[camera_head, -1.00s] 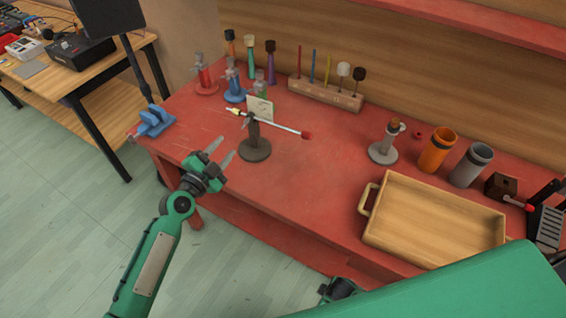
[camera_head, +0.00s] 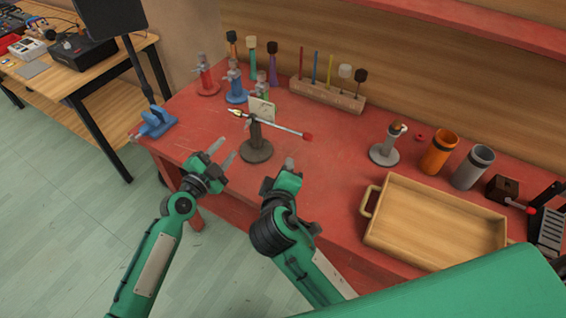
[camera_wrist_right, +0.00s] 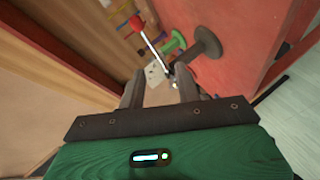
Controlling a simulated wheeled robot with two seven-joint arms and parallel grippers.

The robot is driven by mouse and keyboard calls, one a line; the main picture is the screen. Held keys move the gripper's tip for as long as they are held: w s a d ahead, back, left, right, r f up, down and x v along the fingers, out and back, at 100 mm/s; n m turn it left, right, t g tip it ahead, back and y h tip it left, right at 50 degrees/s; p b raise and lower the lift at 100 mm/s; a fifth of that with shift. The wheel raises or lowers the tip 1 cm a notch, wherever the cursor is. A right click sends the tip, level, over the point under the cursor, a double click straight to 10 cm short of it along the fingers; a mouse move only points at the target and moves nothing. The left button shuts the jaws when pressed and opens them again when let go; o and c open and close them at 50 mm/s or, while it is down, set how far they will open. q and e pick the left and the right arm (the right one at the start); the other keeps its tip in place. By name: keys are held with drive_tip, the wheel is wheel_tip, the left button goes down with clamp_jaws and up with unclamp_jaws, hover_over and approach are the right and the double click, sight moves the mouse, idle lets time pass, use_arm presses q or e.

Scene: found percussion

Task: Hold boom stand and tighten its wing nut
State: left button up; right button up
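The boom stand (camera_head: 257,149) stands upright on the red table, with a dark round base and post. Its thin pale boom (camera_head: 285,127) slopes down to a red tip at the right. The stand (camera_wrist_right: 207,42) also shows in the right wrist view, ahead of the fingers. The wing nut is too small to make out clearly at the boom joint. My left gripper (camera_head: 223,157) is open and empty, left of and nearer than the stand. My right gripper (camera_head: 289,170) is in front and right of the base; its fingers show apart and empty in the wrist view (camera_wrist_right: 159,88).
A small card (camera_head: 261,108) stands behind the boom. Red (camera_head: 207,80) and blue (camera_head: 236,88) stands are behind left, a wooden mallet rack (camera_head: 325,94) behind right. A wooden tray (camera_head: 436,222) fills the front right. A blue vise (camera_head: 154,123) sits at the left edge.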

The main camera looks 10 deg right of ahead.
drive_tip(key=w+d+f+n+t+h, duration=0.1)
drive_tip(key=w+d+f, duration=0.1)
drive_tip(key=w, duration=0.7)
drive_tip(key=w+d+f+n+t+h, duration=0.1)
drive_tip(key=w+d+n+h, duration=0.1)
drive_tip(key=w+d, duration=0.3)
drive_tip(key=w, duration=0.4)
drive_tip(key=shift+d+f+t, duration=0.2)
drive_tip(key=shift+f+t, duration=0.15)
drive_tip(key=shift+t, duration=0.05)
clamp_jaws()
idle(0.5)
